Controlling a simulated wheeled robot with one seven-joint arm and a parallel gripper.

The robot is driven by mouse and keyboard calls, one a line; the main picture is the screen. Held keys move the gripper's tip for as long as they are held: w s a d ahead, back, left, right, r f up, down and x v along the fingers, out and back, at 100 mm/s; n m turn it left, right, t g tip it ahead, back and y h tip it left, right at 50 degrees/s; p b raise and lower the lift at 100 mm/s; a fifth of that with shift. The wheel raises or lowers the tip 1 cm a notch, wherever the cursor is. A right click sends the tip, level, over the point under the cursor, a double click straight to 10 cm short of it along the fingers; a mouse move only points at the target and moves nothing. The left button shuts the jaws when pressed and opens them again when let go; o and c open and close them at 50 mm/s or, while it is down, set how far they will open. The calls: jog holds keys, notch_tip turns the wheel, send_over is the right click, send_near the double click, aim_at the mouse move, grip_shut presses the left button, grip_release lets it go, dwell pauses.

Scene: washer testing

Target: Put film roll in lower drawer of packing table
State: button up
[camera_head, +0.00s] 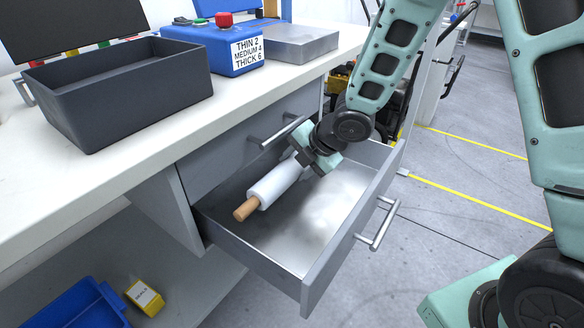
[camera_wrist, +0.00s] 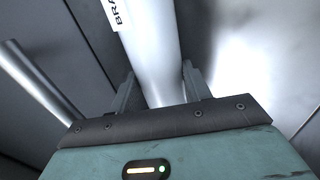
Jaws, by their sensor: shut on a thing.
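The film roll (camera_head: 273,184) is a white cylinder with a brown core sticking out at its near-left end. It is over the open lower drawer (camera_head: 273,261) of the packing table, tilted, within the drawer's outline. My gripper (camera_head: 306,158) is shut on the film roll near its far end. In the wrist view, the white roll (camera_wrist: 153,50) runs between the two fingers (camera_wrist: 160,92), with part of a printed label at its upper left. I cannot tell whether the roll touches the drawer floor. The gripped part is partly hidden in the head view.
A dark bin (camera_head: 120,95), blue control box (camera_head: 212,45) and metal tray (camera_head: 291,43) stand on the tabletop. The drawer floor's right part is bare.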

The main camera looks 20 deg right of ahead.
jog(key=shift+r, duration=0.1)
jog(key=shift+f+b, duration=0.45)
jog(key=shift+f, duration=0.05)
jog(key=shift+f, duration=0.15)
jog(key=o, duration=1.3)
jog(key=shift+o, duration=0.2)
